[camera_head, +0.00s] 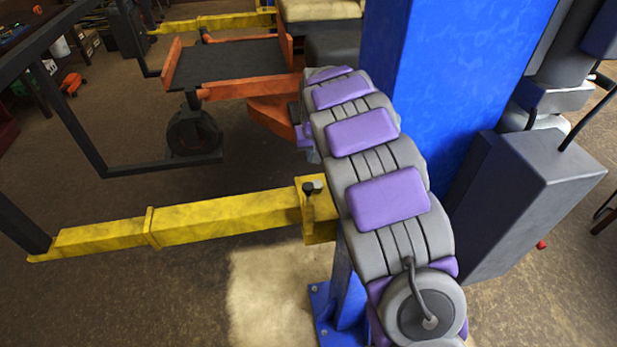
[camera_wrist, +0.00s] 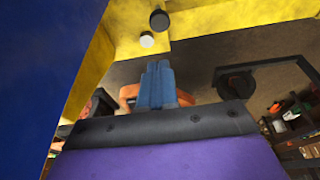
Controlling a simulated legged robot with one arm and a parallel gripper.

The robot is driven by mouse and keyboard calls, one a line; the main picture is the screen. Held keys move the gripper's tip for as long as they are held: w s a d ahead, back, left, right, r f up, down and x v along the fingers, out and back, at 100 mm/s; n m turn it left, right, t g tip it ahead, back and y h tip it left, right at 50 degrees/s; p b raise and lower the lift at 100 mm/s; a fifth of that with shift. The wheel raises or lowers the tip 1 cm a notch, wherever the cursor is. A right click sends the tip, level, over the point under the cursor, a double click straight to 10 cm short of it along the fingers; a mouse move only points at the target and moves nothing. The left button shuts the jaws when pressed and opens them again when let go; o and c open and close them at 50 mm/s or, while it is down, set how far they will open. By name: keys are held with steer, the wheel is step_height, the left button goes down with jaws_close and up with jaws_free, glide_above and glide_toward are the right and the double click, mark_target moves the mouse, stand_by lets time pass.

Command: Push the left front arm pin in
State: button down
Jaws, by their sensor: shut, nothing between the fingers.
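The yellow left front arm (camera_head: 200,217) runs from the blue post out to the left in the head view. The arm pin (camera_head: 309,188), with a dark round head, stands at the arm's inner end by the post. In the wrist view the pin's black head (camera_wrist: 159,20) shows at the top, with a pale round end (camera_wrist: 147,39) just below it on the yellow metal. My gripper (camera_wrist: 158,66) has blue fingers, shut and empty, pointing toward the pin and apart from it in the picture.
The blue post (camera_head: 450,80) stands close on the right, with a grey box (camera_head: 530,205) beside it. An orange mower deck frame (camera_head: 235,90) and a black bar frame (camera_head: 75,130) lie beyond the yellow arm. The floor left of the post is open.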

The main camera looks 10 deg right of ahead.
mark_target(309, 187)
steer(key=shift+w+f, duration=0.1)
steer(key=shift+f, duration=0.05)
steer(key=x, duration=0.8)
steer(key=s+x, duration=0.1)
steer(key=x, duration=0.3)
steer(key=shift+w+f+b, duration=0.15)
steer(key=shift+f+b, duration=0.15)
steer(key=shift+f, duration=0.65)
step_height(309, 187, down, 3)
steer(key=shift+f, duration=0.2)
steer(key=shift+s+f, duration=0.1)
steer(key=shift+s, duration=0.1)
